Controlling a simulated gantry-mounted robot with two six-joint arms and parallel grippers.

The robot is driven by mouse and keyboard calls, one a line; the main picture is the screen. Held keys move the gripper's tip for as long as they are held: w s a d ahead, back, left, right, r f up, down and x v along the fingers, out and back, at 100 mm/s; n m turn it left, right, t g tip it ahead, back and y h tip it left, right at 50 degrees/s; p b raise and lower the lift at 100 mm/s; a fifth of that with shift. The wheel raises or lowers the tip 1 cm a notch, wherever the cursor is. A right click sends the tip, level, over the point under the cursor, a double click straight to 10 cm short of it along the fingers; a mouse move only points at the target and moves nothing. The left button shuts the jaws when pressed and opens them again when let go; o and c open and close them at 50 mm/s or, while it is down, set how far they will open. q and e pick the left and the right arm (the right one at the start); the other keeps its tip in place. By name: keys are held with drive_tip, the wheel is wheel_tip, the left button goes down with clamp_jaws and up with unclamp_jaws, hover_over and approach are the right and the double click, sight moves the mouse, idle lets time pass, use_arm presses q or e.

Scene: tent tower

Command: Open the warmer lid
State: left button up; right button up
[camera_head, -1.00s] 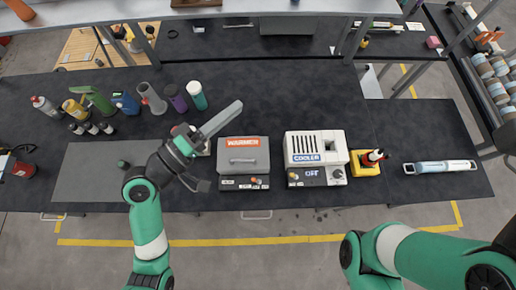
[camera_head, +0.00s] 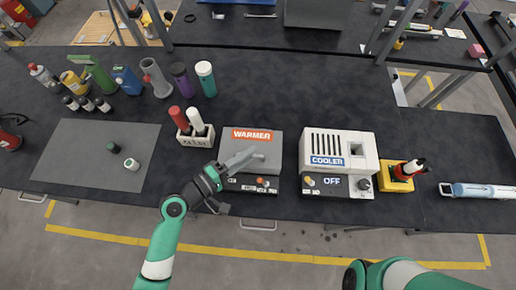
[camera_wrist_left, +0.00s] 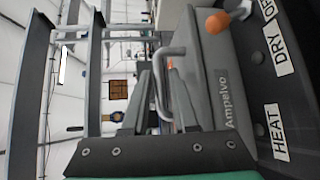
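The warmer (camera_head: 235,139) is a grey box with an orange WARMER label, and its lid is down. My left gripper (camera_head: 252,155) reaches over the lid at the handle. In the wrist view the left fingers (camera_wrist_left: 165,95) look parted, one on each side of the handle's bar; contact cannot be told. The warmer's front panel with an orange knob (camera_head: 260,181) also shows in the wrist view (camera_wrist_left: 217,22). My right gripper is out of view.
The white cooler (camera_head: 363,144) stands close right of the warmer. A white holder (camera_head: 196,141) with red and white bottles is just left. Several bottles stand at back left, and a grey mat (camera_head: 75,160) lies at left. A yellow holder (camera_head: 398,185) sits right of the cooler.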

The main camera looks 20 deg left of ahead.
use_arm(q)
drive_tip(key=shift+x, duration=1.95)
clamp_jaws()
